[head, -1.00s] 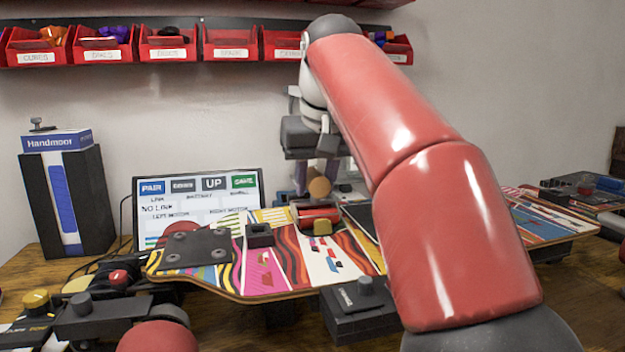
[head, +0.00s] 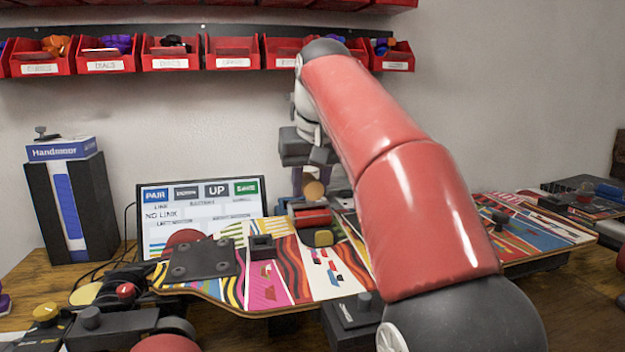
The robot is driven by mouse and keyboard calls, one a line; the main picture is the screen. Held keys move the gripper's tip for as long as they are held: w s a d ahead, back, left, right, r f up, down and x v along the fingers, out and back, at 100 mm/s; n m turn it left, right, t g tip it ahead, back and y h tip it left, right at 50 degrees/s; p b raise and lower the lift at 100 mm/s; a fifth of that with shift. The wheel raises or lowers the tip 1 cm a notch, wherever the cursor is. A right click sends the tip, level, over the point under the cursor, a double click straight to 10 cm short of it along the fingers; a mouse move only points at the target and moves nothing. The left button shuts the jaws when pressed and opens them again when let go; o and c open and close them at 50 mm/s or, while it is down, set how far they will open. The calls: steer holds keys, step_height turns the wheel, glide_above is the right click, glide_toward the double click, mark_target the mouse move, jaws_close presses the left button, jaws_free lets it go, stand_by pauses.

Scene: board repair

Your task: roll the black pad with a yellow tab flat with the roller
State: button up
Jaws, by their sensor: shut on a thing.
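My gripper (head: 311,172) is above the far part of the patterned skateboard deck (head: 290,282). It is shut on the roller, whose round tan handle end (head: 314,189) shows below the jaws. The roller's red drum (head: 312,217) is low over the deck; I cannot tell whether it presses on anything. The yellow tab (head: 323,238) shows just in front of the drum.
A small black block (head: 262,247) and a dark plate (head: 203,258) are on the deck's left part. A screen (head: 200,205) stands behind it. A black box (head: 352,318) is at the deck's near edge. Red bins (head: 233,55) line the wall above.

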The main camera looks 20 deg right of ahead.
steer(key=shift+w+f, duration=0.1)
steer(key=shift+w, duration=0.5)
step_height(320, 180, up, 3)
steer(key=p, duration=0.3)
steer(key=shift+r, duration=2.05)
